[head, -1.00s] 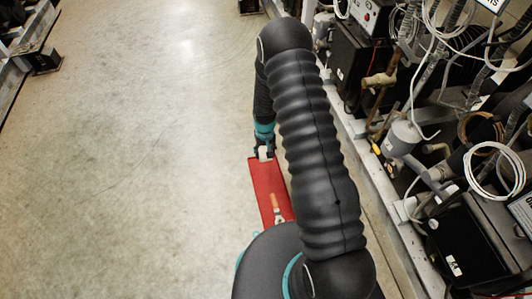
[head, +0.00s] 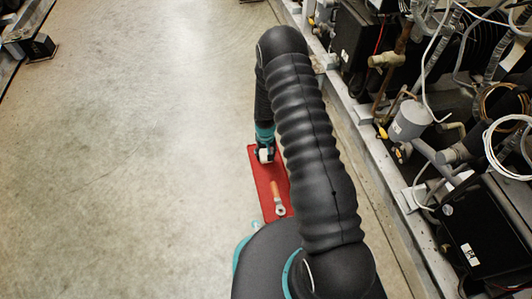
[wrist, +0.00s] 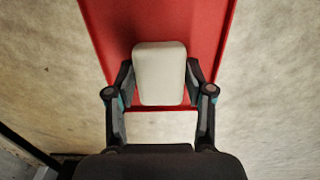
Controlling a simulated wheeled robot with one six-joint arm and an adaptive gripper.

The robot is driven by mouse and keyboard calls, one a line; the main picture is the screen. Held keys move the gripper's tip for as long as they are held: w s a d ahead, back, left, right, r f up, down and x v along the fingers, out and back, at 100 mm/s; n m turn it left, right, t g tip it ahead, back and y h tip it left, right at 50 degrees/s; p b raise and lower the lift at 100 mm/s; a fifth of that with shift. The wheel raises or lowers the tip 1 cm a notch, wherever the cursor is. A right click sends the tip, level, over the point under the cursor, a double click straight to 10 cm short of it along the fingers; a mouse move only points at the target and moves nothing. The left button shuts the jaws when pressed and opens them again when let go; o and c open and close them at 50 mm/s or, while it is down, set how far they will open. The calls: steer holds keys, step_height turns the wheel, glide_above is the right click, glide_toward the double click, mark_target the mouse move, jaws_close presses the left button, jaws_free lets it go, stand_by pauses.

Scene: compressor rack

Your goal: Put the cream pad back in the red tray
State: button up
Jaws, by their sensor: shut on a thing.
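The cream pad (wrist: 160,74) is held between the two fingers of my gripper (wrist: 160,88) in the wrist view. In the head view the pad (head: 264,155) is a small pale block in my gripper (head: 265,154), over the far end of the red tray. The red tray (head: 265,182) lies on the floor, partly hidden by my arm. In the wrist view the tray (wrist: 112,30) spreads behind the pad, and its near edge passes just below the pad. I cannot tell whether the pad touches the tray.
A tool with an orange handle and a metal end (head: 280,208) lies in the tray's near part. The compressor rack (head: 395,165) with its pipes and cables runs along the right. The concrete floor (head: 150,180) to the left is clear.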

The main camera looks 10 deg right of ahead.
steer(key=shift+f, duration=0.1)
steer(key=o, duration=1.3)
steer(key=shift+c, duration=0.5)
step_height(320, 180, up, 7)
steer(key=p, duration=0.3)
steer(key=shift+p, duration=0.35)
